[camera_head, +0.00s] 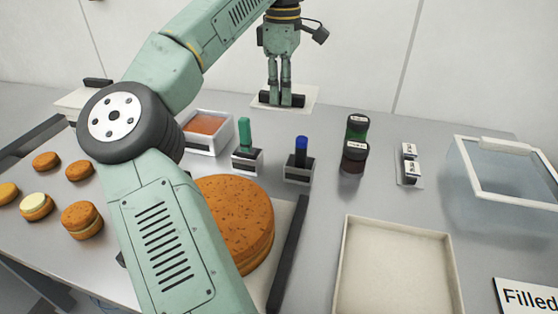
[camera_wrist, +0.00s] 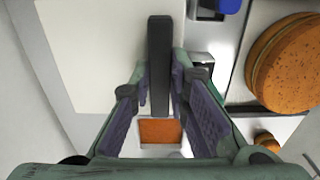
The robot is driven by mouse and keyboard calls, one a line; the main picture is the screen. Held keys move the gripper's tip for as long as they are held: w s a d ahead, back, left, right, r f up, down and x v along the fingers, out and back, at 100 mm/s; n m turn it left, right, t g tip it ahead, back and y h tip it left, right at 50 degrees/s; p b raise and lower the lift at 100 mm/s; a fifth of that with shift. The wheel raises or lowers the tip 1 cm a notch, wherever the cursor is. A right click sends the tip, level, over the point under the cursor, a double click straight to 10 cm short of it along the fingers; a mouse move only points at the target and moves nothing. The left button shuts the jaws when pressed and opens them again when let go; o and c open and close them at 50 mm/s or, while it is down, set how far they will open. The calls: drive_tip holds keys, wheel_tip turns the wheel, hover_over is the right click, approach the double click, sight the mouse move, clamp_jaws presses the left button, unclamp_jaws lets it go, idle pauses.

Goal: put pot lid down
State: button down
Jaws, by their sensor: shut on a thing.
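My gripper (camera_head: 281,93) points down at the back of the table, shut on a dark, bar-shaped piece (camera_head: 298,100), which I take to be the pot lid. In the wrist view the same dark lid (camera_wrist: 160,65) lies between the fingers. A white square mat (camera_head: 309,93) is under it, and also shows in the wrist view (camera_wrist: 90,60). I cannot tell whether the lid touches the mat. A white-rimmed square pot (camera_head: 226,134) with orange filling stands open to the left and nearer; its filling shows in the wrist view (camera_wrist: 160,130).
Stamps with green (camera_head: 244,133) and blue (camera_head: 301,152) handles and dark jars (camera_head: 355,158) stand in front of the gripper. A large brown round (camera_head: 240,215) is partly behind my arm. An empty cream tray (camera_head: 395,270) and a clear bin (camera_head: 500,175) are at right.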

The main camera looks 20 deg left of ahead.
drive_tip(key=shift+w+f+b, duration=0.25)
drive_tip(key=shift+f+b, duration=0.05)
drive_tip(key=shift+f, duration=0.75)
drive_tip(key=shift+s+f, duration=0.15)
wheel_tip(320, 180, down, 6)
drive_tip(key=shift+s+r+p, duration=0.1)
drive_tip(key=shift+r+p, duration=0.05)
drive_tip(key=shift+p, duration=0.3)
drive_tip(key=shift+f+p, duration=0.35)
drive_tip(key=shift+f, duration=1.5)
drive_tip(key=shift+f, duration=0.2)
drive_tip(key=c, duration=1.5)
unclamp_jaws()
drive_tip(key=shift+c, duration=0.2)
wheel_tip(320, 180, up, 12)
drive_tip(key=shift+r+b, duration=0.2)
drive_tip(key=shift+b, duration=0.3)
